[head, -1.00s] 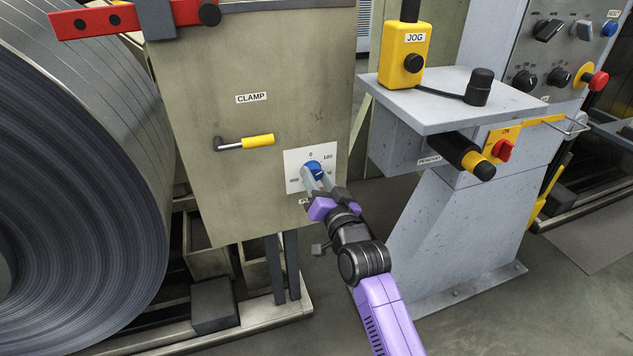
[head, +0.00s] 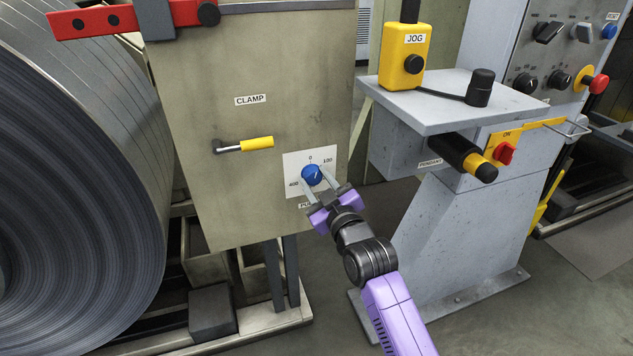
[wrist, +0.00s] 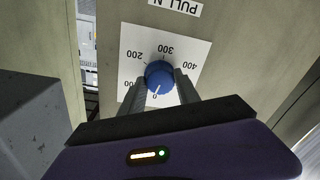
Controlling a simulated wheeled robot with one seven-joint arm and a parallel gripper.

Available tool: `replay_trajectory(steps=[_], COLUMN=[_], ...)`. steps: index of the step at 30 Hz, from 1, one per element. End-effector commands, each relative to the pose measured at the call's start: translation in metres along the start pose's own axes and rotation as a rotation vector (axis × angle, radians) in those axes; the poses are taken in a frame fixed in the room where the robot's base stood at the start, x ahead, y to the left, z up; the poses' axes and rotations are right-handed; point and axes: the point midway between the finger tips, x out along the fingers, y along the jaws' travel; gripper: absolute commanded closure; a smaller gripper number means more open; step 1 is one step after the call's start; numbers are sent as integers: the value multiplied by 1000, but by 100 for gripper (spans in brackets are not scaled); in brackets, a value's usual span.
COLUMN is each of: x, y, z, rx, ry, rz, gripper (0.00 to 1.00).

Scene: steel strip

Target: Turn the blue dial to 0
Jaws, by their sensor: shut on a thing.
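The blue dial (head: 312,175) sits on a white scale plate (head: 293,185) on the beige cabinet front. In the head view 0 is at the top of the scale, 100 at the right and 400 at the left. The dial also shows in the wrist view (wrist: 159,73), upside down, where its white pointer line points down at or very near the 0. My gripper (head: 318,180) is shut on the dial, one finger on each side. The lower part of the scale is partly hidden by the fingers.
A yellow-handled clamp lever (head: 256,143) is left of and above the dial. A grey pedestal (head: 440,225) with a shelf and the yellow JOG box (head: 404,55) stands right of my arm. A big steel coil (head: 90,170) fills the left.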

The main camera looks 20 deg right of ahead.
Motion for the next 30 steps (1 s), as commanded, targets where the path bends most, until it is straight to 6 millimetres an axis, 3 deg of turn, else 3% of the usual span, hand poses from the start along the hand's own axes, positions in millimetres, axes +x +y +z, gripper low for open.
replay_trajectory(steps=[12,30], x=[0,0], y=[0,0], z=[1,1], rx=[-211,-249], ry=[-13,-15], rz=[-9,-11], gripper=[100,100])
